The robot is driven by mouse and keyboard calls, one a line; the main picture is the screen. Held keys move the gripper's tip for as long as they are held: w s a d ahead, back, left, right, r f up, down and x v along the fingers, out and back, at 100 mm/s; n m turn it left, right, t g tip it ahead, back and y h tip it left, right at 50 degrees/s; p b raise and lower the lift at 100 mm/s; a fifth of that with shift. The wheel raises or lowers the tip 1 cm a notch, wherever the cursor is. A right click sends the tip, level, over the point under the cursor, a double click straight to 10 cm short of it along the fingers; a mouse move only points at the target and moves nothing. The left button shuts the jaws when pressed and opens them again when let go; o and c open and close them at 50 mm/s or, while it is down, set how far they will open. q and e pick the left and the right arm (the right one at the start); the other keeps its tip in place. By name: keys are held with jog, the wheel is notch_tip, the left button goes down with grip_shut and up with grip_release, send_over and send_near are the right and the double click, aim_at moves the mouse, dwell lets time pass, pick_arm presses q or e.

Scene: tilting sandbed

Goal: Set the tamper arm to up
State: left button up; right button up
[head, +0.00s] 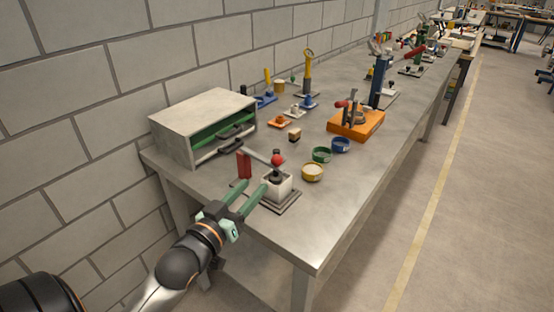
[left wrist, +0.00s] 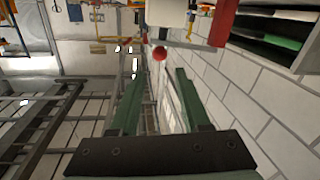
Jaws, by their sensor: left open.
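The tamper stands at the near end of the bench. It has a red post (head: 243,164), a grey arm (head: 262,155) and a red ball knob (head: 277,160) at the arm's free end. The arm reaches from the post out over a white cup (head: 277,187), with a dark tamping piece below the knob. My left gripper (head: 252,186) is open and empty, on the near side of the tamper. In the left wrist view the knob (left wrist: 159,53) shows just beyond and between the fingertips (left wrist: 158,75), apart from them. My right gripper is not in view.
A grey cabinet (head: 200,108) with a green-lined opening stands left behind the tamper. Yellow (head: 312,172), green (head: 321,154) and blue (head: 340,145) bowls lie to the right. An orange base with clamp (head: 357,125) is farther back. The near right bench top is clear.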

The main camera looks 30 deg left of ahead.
aim_at(274, 163)
pick_arm(q)
jog(key=w, duration=0.8)
jog(key=w+a+p, duration=0.1)
jog(key=w, duration=0.3)
jog(key=shift+w+r, duration=0.1)
jog(key=shift+w, duration=0.05)
grip_shut()
dwell(1.2)
